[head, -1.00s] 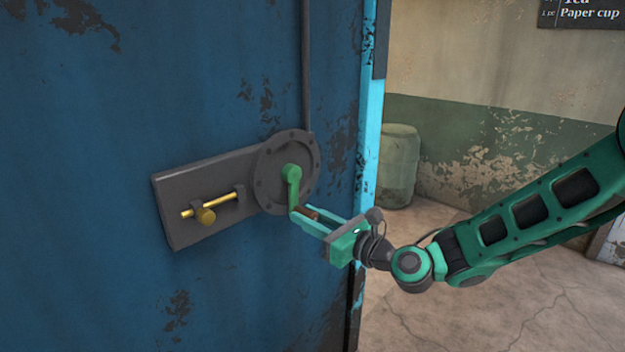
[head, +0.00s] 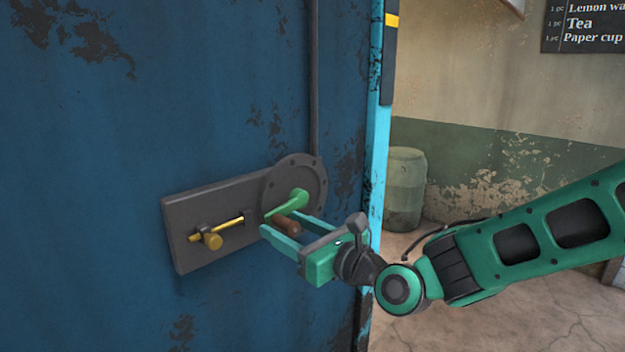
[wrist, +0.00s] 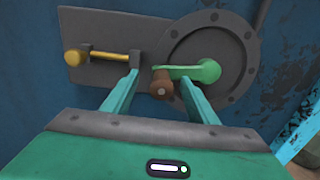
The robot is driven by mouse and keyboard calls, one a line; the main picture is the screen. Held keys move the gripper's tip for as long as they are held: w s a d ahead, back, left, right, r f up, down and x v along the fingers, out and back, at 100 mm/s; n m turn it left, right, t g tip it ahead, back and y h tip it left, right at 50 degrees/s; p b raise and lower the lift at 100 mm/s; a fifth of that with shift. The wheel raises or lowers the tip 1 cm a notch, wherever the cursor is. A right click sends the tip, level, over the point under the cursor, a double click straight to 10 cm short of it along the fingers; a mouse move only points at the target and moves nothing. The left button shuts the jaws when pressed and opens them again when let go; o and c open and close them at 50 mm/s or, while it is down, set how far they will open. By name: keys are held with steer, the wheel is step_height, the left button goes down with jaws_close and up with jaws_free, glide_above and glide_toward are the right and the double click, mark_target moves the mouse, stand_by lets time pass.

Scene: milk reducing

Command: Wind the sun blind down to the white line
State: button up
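The green crank arm (head: 289,203) turns on a round dark plate (head: 310,175) on the blue wall. It points left and slightly down from its hub, and also shows in the wrist view (wrist: 185,71). Its brown grip (head: 287,224) sticks out towards me. My gripper (head: 281,221) is open, with one finger on each side of the brown grip. In the wrist view the grip (wrist: 161,84) lies between the fingers, with a clear gap to the left finger. Neither the sun blind nor a white line is in view.
A brass bolt (head: 215,236) sits on the dark rectangular plate (head: 188,212) left of the crank. A thin pipe (head: 314,80) runs up from the round plate. A dark strip with a yellow mark (head: 392,20) is on the light-blue wall edge. A barrel (head: 405,185) stands behind.

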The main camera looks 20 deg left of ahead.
steer(key=v, duration=1.2)
stand_by(0.3)
